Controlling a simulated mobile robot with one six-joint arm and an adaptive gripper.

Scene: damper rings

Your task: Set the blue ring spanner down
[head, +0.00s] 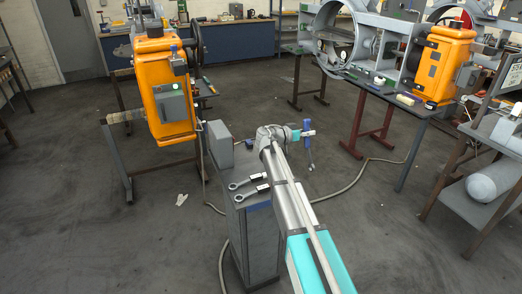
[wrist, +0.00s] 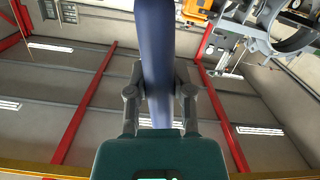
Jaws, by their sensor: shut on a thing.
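The blue ring spanner (head: 307,127) hangs roughly upright in the head view, its blue part at the top and a thin dark shank running down to a small end. My gripper (head: 299,134) is shut on it, out beyond the right side of a grey cabinet (head: 262,240). In the wrist view the blue spanner (wrist: 158,50) runs up through the picture between the two fingers of my gripper (wrist: 160,92). Its ends are not clear there. The spanner is held in the air, apart from the cabinet top.
An orange machine (head: 165,85) stands behind left. A bench with a large ring (head: 333,35) is behind right. A cable (head: 350,182) crosses the floor.

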